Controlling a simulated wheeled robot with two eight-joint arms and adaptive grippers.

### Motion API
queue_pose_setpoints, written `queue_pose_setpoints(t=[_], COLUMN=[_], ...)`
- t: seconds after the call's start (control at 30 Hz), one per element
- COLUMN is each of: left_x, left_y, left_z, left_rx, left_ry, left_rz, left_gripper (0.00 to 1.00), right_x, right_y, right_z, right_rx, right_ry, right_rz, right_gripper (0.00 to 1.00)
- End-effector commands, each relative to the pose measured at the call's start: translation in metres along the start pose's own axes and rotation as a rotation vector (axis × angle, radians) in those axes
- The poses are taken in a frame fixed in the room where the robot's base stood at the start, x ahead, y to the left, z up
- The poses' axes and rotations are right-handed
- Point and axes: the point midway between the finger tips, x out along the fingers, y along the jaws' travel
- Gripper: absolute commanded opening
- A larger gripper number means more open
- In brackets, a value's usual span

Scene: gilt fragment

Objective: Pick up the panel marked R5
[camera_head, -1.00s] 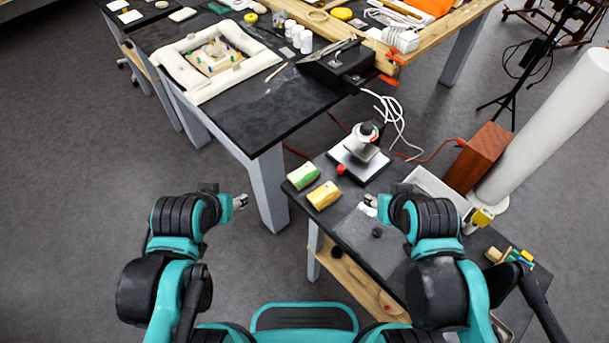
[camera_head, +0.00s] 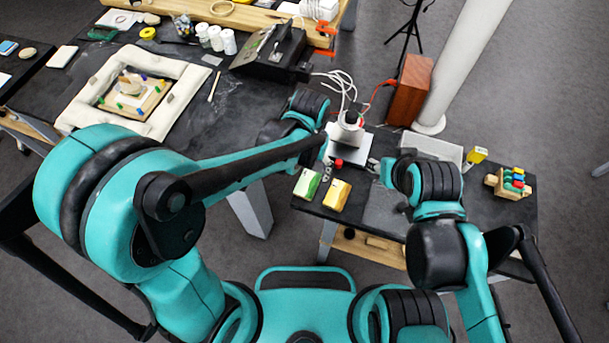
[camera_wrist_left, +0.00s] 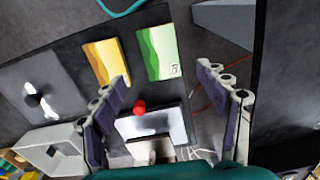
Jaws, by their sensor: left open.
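A panel with green and pale patches (camera_head: 307,184) lies at the left end of the low side table. In the left wrist view this green panel (camera_wrist_left: 155,52) has a small white label at one corner, its mark too small to read surely. A yellow and pale panel (camera_head: 336,195) lies beside it and also shows in the wrist view (camera_wrist_left: 106,62). My left gripper (camera_head: 326,172) is above the table near the panels, partly hidden by its arm. In the wrist view its fingers (camera_wrist_left: 163,76) are open and empty. My right gripper (camera_head: 386,172) is over the table; its fingers are unclear.
A scale-like device with a red knob (camera_wrist_left: 139,107) stands close behind the panels. The side table (camera_head: 485,215) also carries a white tray (camera_head: 432,148) and a wooden block with coloured pieces (camera_head: 511,182). The big black worktable (camera_head: 185,133) is at the left.

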Motion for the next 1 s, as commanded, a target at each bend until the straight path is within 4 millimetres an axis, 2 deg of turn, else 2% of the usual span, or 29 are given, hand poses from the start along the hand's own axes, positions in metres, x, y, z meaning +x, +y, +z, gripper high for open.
queue_pose_setpoints(t=[0.57, 0.87, 0.97, 1.0], left_x=[0.075, 0.079, 0.079, 0.079], left_y=[-0.003, -0.003, -0.003, -0.003], left_z=[0.001, 0.001, 0.001, 0.001], left_rx=[0.002, 0.002, 0.002, 0.002], left_ry=[-0.005, -0.005, -0.005, -0.005], left_rz=[0.0, 0.0, 0.0, 0.0], left_gripper=[0.74, 0.74, 0.53, 0.42], right_x=[0.024, 0.024, 0.024, 0.024], right_y=[0.0, 0.0, 0.0, 0.0], right_z=[0.017, 0.017, 0.017, 0.017], right_rx=[0.0, 0.0, 0.0, 0.0], right_ry=[0.0, 0.0, 0.0, 0.0], right_rz=[0.0, 0.0, 0.0, 0.0], right_gripper=[0.4, 0.4, 0.4, 0.4])
